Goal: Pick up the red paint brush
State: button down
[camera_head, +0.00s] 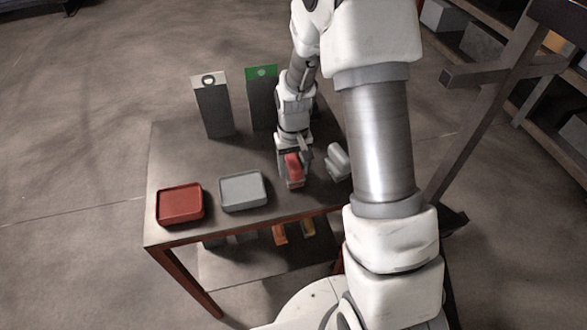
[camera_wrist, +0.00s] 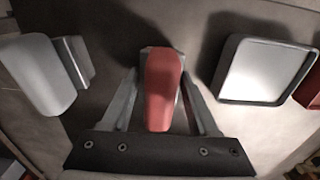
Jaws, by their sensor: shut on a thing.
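The red paint brush (camera_head: 293,168) is at my gripper on the right half of the table, partly hidden by the gripper in the head view. In the wrist view the red brush (camera_wrist: 162,88) lies lengthwise between the two fingers. My gripper (camera_wrist: 158,68) is shut on it near its far end. I cannot tell whether the brush touches the tabletop.
A grey-white brush-like object (camera_head: 338,160) lies right of my gripper. A grey tray (camera_head: 243,205) and a red tray (camera_head: 180,219) stand at the front left of the table (camera_head: 165,150). A white-topped panel (camera_head: 213,110) and green-topped panel (camera_head: 262,100) stand behind.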

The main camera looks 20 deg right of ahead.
aim_at(293, 159)
notch_tip(293, 159, up, 4)
jog(key=s+d+r, duration=0.6)
jog(key=d, duration=0.4)
jog(key=shift+r+p, duration=0.25)
jog(key=shift+p, duration=0.05)
jog(key=c, duration=0.8)
grip_release()
jog(key=c, duration=0.5)
jog(key=shift+c, duration=0.2)
